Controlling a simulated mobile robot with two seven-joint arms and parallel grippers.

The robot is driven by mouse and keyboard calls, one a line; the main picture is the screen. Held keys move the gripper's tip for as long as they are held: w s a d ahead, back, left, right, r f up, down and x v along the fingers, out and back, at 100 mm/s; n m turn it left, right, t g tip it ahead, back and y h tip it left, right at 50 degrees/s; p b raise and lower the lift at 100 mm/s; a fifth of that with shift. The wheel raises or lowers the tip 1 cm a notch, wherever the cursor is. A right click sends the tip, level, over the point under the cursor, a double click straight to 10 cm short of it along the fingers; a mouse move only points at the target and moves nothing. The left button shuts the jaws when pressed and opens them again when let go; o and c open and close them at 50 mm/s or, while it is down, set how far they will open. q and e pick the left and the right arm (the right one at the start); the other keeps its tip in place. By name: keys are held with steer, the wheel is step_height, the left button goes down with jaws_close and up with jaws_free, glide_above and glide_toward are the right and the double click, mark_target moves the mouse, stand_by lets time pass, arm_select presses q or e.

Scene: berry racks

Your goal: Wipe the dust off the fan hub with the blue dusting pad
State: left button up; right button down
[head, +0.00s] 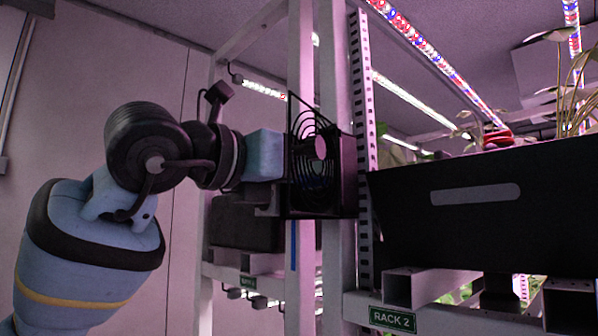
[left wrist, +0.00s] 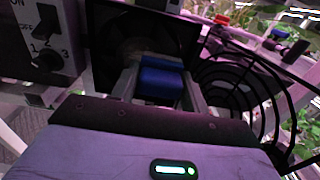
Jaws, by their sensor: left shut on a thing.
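The blue dusting pad (left wrist: 162,84) is between the fingers of my left gripper (left wrist: 160,92), which is shut on it. The pad faces into the dark square fan housing (left wrist: 118,42). The fan hub is hidden behind the pad in the left wrist view, and I cannot tell whether they touch. The round black wire guard (left wrist: 240,88) stands swung open to the right of the gripper. In the head view my left gripper (head: 264,160) reaches the fan (head: 348,172) from the left, its fingertips hidden by the guard. My right gripper is not in view.
A control box (left wrist: 42,40) with a switch and numbered dial is left of the fan. White rack posts (head: 334,60) stand beside the fan. A black crate (head: 470,235) sits on the rack to the right, above a RACK 2 sign (head: 392,319).

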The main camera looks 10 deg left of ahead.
arm_select(q)
steer(key=shift+w+a, duration=0.95)
steer(key=shift+a, duration=0.15)
steer(key=shift+w+a, duration=0.45)
steer(key=shift+a, duration=0.2)
steer(key=shift+w+a, duration=0.4)
steer(key=shift+a, duration=0.2)
steer(key=shift+d, duration=0.1)
steer(key=shift+s+d, duration=1)
steer(key=shift+d, duration=0.25)
steer(key=shift+s+d, duration=0.9)
steer(key=shift+d, duration=0.25)
